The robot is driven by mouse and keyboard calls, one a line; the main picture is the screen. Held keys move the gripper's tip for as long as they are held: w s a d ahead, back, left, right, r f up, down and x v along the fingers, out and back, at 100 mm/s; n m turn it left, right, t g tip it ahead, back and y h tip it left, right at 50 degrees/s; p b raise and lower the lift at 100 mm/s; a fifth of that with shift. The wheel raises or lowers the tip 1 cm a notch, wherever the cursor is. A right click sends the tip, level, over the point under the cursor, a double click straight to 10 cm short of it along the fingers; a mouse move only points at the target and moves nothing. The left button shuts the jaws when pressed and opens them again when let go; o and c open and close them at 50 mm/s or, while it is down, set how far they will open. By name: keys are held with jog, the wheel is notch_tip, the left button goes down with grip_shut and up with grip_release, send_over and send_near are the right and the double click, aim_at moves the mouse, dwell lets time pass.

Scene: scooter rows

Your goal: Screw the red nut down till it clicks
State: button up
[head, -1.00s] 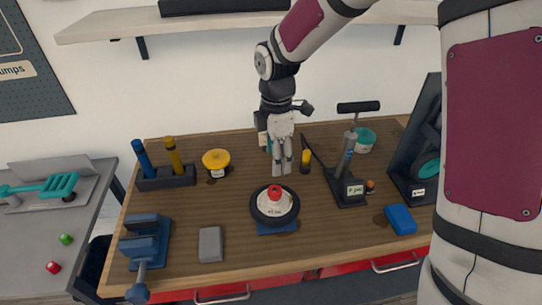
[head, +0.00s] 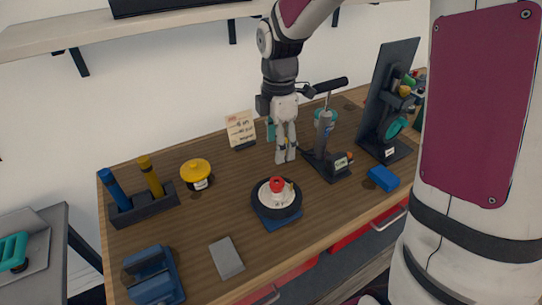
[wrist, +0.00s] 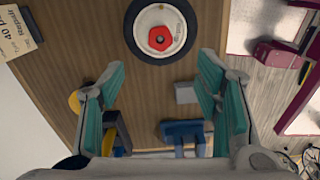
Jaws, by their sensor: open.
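The red nut (head: 277,184) sits on top of the white hub of a small black-tyred wheel (head: 264,205), which lies flat on a blue pad (head: 282,222) on the workbench. In the wrist view the nut (wrist: 160,38) shows as a red hexagon with a dark centre hole, in the upper middle of the picture. My gripper (head: 286,158) hangs pointing down, behind the wheel and apart from it. In the wrist view its teal-padded fingers (wrist: 160,85) are spread wide with nothing between them.
A pump with a black handle (head: 325,145) stands right of my gripper. A yellow-lidded tin (head: 196,173), a holder with blue and yellow tools (head: 145,206), a blue vise (head: 152,277) and a grey block (head: 226,258) are at the left. A blue block (head: 383,178) lies right. Wood around the wheel is clear.

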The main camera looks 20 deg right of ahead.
aim_at(277, 183)
notch_tip(277, 183, down, 14)
jog(key=shift+r+p, duration=0.25)
jog(key=shift+p, duration=0.3)
jog(key=c, duration=1.3)
jog(key=o, duration=1.2)
jog(key=shift+o, duration=0.2)
jog(key=shift+r, duration=0.1)
